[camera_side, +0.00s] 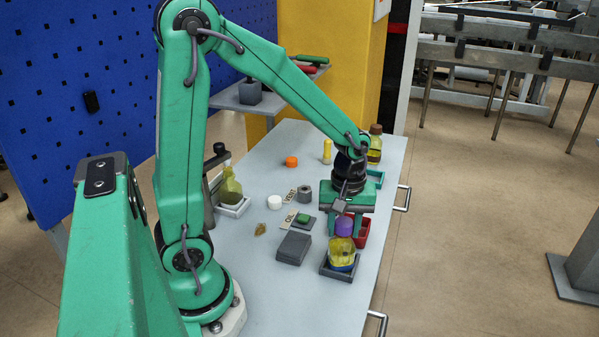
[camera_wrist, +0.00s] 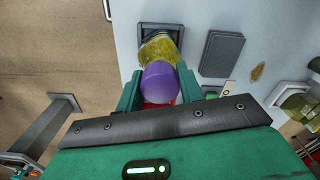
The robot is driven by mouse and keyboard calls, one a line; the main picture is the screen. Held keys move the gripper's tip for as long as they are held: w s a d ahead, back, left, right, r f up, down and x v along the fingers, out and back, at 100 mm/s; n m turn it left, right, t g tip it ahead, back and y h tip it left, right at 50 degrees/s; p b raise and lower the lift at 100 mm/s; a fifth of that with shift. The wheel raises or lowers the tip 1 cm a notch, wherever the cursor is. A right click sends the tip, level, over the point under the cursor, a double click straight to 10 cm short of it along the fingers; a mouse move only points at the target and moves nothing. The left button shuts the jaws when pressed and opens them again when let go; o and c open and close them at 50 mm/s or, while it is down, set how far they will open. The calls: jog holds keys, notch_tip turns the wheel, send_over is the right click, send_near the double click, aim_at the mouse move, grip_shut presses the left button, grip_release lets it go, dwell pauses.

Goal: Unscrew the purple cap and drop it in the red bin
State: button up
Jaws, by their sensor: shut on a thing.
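The purple cap (camera_side: 344,226) is between the fingers of my gripper (camera_side: 345,221), which is shut on it. The cap stands directly over the clear bottle with yellow contents (camera_side: 342,252); I cannot tell whether it is still threaded on. The bottle stands upright in a dark grey square holder (camera_side: 326,267). In the wrist view the cap (camera_wrist: 158,82) sits between both green fingers and overlaps the bottle (camera_wrist: 160,48). The red bin (camera_side: 363,231) is just behind and right of the cap in the side view, partly hidden by my gripper.
A dark grey block (camera_side: 293,248) lies left of the bottle. A green piece (camera_side: 303,218), white cap (camera_side: 274,202), grey ring (camera_side: 305,192) and orange cap (camera_side: 291,162) are farther left and back. Another bottle (camera_side: 230,188) stands at the left, one (camera_side: 375,145) at the back. The table's right edge is close.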

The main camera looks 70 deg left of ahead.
jog(key=shift+n, duration=0.6)
jog(key=shift+n, duration=0.8)
jog(key=o, duration=0.7)
jog(key=shift+c, duration=0.2)
jog(key=shift+m, duration=0.3)
jog(key=shift+m, duration=0.6)
